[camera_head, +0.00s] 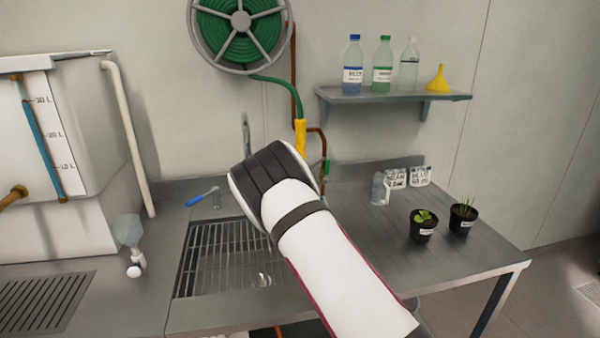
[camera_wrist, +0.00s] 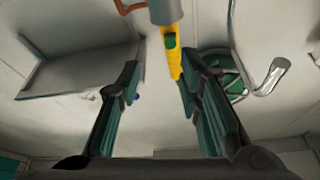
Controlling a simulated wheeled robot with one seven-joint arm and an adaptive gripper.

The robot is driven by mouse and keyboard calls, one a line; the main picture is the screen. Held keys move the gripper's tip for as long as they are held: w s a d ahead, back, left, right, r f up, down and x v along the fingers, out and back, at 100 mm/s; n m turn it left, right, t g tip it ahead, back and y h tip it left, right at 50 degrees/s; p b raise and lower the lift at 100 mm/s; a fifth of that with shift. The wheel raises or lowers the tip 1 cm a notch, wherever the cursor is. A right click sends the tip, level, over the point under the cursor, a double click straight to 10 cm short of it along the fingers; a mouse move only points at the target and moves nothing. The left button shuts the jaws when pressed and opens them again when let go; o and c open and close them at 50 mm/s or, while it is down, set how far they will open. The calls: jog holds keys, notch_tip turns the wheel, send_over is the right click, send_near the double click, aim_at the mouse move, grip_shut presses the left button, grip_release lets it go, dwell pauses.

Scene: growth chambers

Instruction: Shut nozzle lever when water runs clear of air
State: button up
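A yellow nozzle (camera_head: 300,138) hangs upright at the lower end of the green hose (camera_head: 277,82), in front of the wall in the head view. In the wrist view the nozzle (camera_wrist: 173,62) has a green part (camera_wrist: 170,42) on its body, perhaps the lever. My gripper (camera_wrist: 160,64) is open and empty, its fingers spread wide. The nozzle appears between the fingertips, closer to the right one; I cannot tell whether they touch. In the head view my white arm hides the gripper and the nozzle's lower end. No water flow can be made out.
The hose reel (camera_head: 240,22) is on the wall. A sink grate (camera_head: 210,260) and a blue-handled tap (camera_head: 203,196) lie left of my arm. Two potted plants (camera_head: 423,226) (camera_head: 461,219) stand on the right counter, under a shelf (camera_head: 395,97) with bottles. A copper pipe (camera_head: 294,70) runs behind the nozzle.

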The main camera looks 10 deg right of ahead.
jog(key=shift+n+y, duration=0.4)
jog(key=x, duration=0.8)
jog(key=a+x, duration=0.1)
jog(key=x, duration=0.4)
jog(key=shift+s+r, duration=0.1)
jog(key=shift+a, duration=0.1)
grip_shut()
